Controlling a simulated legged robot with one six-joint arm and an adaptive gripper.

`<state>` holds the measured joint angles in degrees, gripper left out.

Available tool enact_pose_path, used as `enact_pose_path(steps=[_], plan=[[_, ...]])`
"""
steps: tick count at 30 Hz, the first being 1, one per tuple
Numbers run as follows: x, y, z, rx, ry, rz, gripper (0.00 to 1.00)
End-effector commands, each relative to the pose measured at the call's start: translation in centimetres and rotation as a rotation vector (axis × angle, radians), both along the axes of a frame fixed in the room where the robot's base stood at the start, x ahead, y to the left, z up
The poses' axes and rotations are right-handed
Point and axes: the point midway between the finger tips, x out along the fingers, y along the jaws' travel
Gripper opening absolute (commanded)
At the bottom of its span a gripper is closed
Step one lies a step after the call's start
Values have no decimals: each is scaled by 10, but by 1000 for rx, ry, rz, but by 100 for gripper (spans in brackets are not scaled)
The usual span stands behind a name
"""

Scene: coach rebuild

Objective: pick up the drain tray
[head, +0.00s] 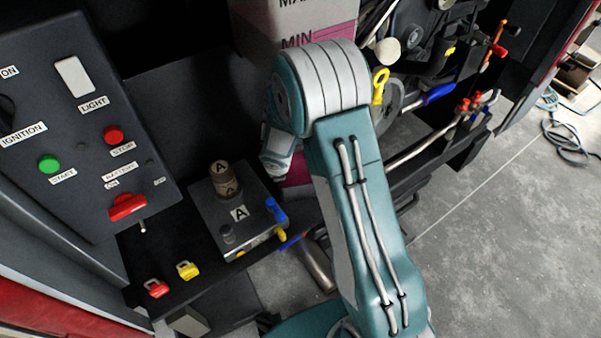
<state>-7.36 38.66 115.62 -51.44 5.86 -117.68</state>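I cannot make out a drain tray in the head view. My teal and white arm rises from the bottom and bends at the top middle. A short part of it points down behind the bend, and my gripper is not in view. A pale, boxy thing (187,321) shows only in part at the bottom left, below the dark ledge, and I cannot tell what it is.
A control panel (75,130) with switches stands at left. A grey box marked A (208,213) sits on a dark ledge beside red (156,288) and yellow (187,270) clips. Engine pipes and hoses (425,140) crowd the upper right. Bare concrete floor (500,240) lies at right.

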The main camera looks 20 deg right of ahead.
Motion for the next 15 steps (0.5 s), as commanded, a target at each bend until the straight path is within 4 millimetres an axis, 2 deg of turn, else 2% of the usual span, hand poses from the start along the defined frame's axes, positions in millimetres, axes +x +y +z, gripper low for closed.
enact_pose_path(steps=[3, 11, 12, 13, 15], plan=[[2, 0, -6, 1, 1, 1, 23], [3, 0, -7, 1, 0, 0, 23], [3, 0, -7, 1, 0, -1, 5], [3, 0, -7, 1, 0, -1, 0], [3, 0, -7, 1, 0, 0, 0]])
